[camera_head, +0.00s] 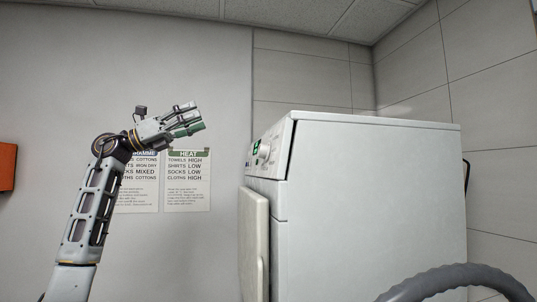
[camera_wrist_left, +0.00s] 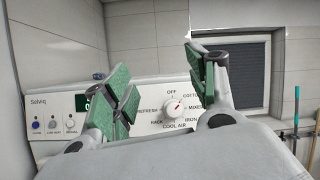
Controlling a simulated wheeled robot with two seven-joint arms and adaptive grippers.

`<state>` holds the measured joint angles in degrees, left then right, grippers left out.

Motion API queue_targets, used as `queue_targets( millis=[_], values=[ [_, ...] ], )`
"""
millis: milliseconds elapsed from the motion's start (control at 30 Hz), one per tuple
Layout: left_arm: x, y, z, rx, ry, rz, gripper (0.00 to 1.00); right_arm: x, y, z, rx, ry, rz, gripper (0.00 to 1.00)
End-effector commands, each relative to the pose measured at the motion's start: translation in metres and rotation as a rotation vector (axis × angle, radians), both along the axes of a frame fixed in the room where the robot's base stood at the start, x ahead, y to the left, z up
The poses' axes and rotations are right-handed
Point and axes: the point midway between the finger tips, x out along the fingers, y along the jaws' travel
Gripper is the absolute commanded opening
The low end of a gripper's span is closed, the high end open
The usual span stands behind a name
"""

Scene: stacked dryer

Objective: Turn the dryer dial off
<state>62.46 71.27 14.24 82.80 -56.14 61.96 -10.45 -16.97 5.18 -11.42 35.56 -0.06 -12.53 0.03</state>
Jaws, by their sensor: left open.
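The white dryer (camera_head: 370,190) stands right of centre in the head view, seen mostly from its side. Its dial (camera_head: 264,151) sits on the narrow visible front panel. In the left wrist view the round white dial (camera_wrist_left: 172,108) has a red mark on its right part, with OFF printed above it. My left gripper (camera_head: 196,118) is open and empty, raised left of the dryer and apart from it. In the left wrist view its green-padded fingers (camera_wrist_left: 160,88) frame the panel, with the dial between them and beyond. My right gripper is not in view.
A green display (camera_wrist_left: 84,102) and several buttons (camera_wrist_left: 53,124) are left of the dial. The dryer's door (camera_head: 252,240) stands out at the front. Paper charts (camera_head: 187,182) hang on the wall behind my left arm. A grey curved rim (camera_head: 460,280) fills the lower right.

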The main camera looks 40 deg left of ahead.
Motion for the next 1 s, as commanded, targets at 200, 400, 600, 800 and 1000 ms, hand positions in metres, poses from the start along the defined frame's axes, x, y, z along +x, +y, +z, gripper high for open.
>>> queue_targets(
  millis=[200,400,600,800,1000],
  values=[
    [0.006,-0.014,-0.027,0.139,0.068,0.018,0.58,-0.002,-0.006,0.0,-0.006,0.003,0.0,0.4],
    [0.01,-0.019,-0.053,0.251,0.133,0.024,0.58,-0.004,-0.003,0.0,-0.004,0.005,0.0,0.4],
    [0.01,-0.024,-0.08,0.363,0.195,0.008,0.58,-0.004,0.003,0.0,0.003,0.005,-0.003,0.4],
    [0.007,-0.028,-0.092,0.425,0.207,-0.007,0.58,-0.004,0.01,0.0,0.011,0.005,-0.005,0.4],
    [0.007,-0.028,-0.092,0.429,0.202,-0.005,0.58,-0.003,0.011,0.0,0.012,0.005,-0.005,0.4]
  ],
)
